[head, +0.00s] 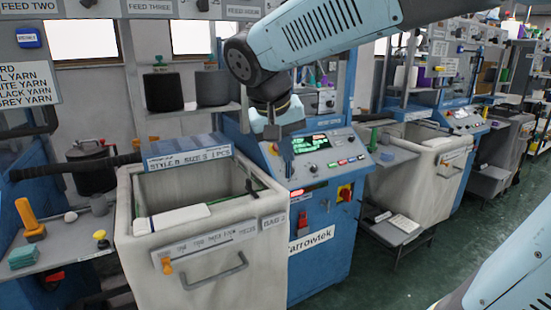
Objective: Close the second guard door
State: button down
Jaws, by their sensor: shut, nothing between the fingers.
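My gripper (287,172) hangs down in front of the nearer blue knitting machine, its fingers shut and empty. In the picture it overlaps the left end of the control panel (328,153), which has a lit green and red screen. Contact cannot be told. A blue upright frame edge (350,88) rises behind the panel, perhaps part of a guard door. I cannot tell for sure which part is the second guard door or how far it stands open. My arm hides much of the area above the panel.
A pale bin (205,262) with a handle stands in front left of the machine; a second bin (425,175) stands to the right. A low grey step (393,226) juts out between them. A side table (60,262) holds small tools.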

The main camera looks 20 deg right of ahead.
jog(key=w+a+r+m+h, duration=0.1)
jog(key=w+a+r+h, duration=0.1)
jog(key=w+a, duration=0.55)
jog(key=w+d+f, duration=0.1)
jog(key=d+f, duration=0.7)
jog(key=shift+w+t, duration=0.3)
jog(key=shift+w, duration=0.1)
